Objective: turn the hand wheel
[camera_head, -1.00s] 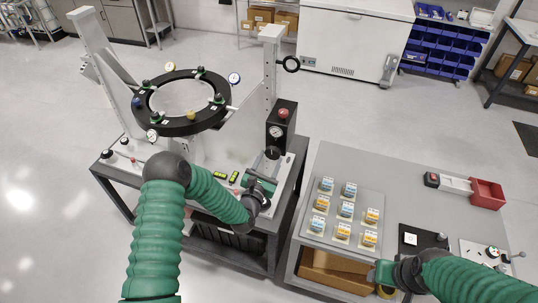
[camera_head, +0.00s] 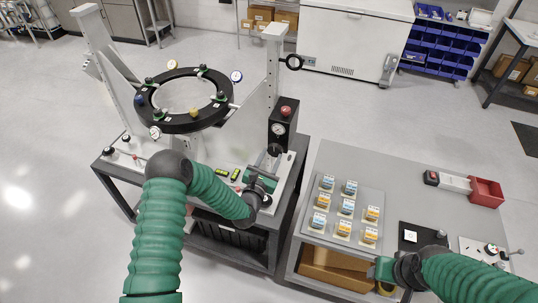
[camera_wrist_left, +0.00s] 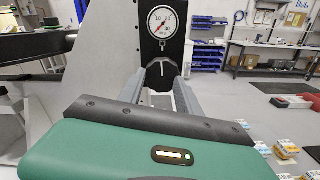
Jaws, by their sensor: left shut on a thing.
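The hand wheel (camera_wrist_left: 163,70) is a small dark knob below a pressure gauge in the left wrist view.
A black ring fixture (camera_head: 158,123) with coloured knobs and small gauges stands between white posts on the left bench. The right table (camera_head: 370,165) holds several blue and orange breakers, a red bin (camera_head: 486,193) and a black pad. A freezer (camera_head: 350,45) stands behind.

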